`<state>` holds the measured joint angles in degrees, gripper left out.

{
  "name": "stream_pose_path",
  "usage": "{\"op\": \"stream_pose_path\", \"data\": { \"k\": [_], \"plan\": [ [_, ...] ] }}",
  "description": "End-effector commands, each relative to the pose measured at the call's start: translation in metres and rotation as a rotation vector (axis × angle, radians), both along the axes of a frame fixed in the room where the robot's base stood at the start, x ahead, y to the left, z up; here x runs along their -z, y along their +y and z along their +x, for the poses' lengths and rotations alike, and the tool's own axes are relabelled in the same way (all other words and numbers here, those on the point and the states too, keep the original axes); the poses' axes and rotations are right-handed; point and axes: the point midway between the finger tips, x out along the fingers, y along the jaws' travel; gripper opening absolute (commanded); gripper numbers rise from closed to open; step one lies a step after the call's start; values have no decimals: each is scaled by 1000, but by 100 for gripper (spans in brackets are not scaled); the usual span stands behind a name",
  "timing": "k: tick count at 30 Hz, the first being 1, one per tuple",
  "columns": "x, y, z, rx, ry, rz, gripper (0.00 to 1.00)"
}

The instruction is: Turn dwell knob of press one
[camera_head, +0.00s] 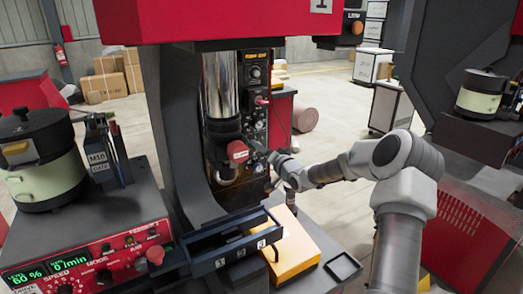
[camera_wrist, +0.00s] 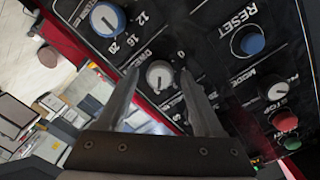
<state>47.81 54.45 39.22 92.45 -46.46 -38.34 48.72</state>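Press one (camera_head: 220,20) has a red head marked 1 and a dark control panel (camera_head: 255,95) on its column. In the head view my gripper (camera_head: 262,152) is at the panel's lower part.
The wrist view shows a blue RESET button (camera_wrist: 251,42), a mode knob (camera_wrist: 277,92), and red (camera_wrist: 280,119) and green (camera_wrist: 287,147) buttons to the right. Below the gripper in the head view is a yellow box (camera_head: 290,250). A feeder control box (camera_head: 90,260) stands at left.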

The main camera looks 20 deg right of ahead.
Motion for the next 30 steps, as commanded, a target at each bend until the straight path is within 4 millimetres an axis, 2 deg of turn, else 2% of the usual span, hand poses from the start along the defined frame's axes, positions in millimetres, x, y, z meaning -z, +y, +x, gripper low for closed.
{"op": "stream_pose_path", "data": {
  "k": [9, 14, 20, 30],
  "plan": [
    [-1, -1, -1, 1, -1, -2, 72],
    [-1, -4, -12, 1, -1, -3, 72],
    [-2, -11, -46, 3, -1, -3, 72],
    [-5, -24, -118, 3, 0, -3, 72]
  ]
}}
